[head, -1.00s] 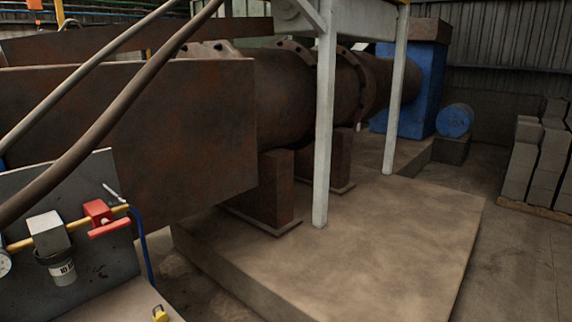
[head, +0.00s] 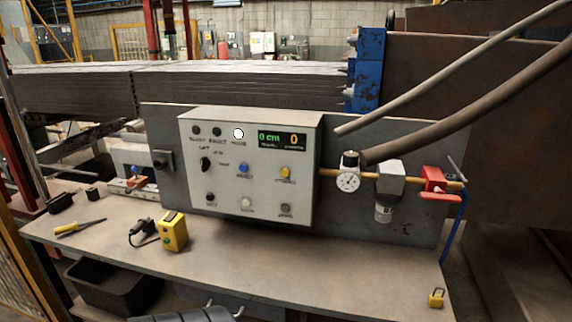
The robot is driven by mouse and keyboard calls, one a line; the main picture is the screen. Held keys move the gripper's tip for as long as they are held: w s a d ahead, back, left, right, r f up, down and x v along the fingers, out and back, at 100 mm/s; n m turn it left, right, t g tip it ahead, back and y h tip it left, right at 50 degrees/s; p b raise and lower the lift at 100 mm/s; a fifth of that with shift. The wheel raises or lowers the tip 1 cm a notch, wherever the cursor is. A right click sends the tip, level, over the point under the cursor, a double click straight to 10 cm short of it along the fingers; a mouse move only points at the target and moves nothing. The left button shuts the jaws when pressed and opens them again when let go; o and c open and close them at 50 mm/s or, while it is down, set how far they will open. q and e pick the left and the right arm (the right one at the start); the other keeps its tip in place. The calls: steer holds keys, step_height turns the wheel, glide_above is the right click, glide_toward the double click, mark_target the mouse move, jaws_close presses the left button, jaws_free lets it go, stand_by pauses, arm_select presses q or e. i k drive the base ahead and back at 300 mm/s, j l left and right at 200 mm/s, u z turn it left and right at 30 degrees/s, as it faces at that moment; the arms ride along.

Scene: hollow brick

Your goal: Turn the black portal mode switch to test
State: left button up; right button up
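A grey control panel box (head: 246,168) stands at the back of the workbench in the head view. On its left side is a black rotary switch (head: 205,163) with small labels around it. The label to its right appears to read "TEST", but the lettering is blurred. The knob's exact pointing direction is too small to tell. Blue, yellow, white, grey and black buttons share the panel, with a lit display (head: 281,140) at upper right. Neither of my grippers is in view, and nothing touches the switch.
The workbench (head: 330,262) is mostly clear in front of the panel. A yellow box (head: 173,231), a black corded device (head: 142,232) and a screwdriver (head: 80,227) lie at left. A pressure gauge (head: 348,181), red valve (head: 436,185) and yellow padlock (head: 436,298) are at right.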

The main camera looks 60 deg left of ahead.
mark_target(206, 163)
steer(key=u, duration=2.2)
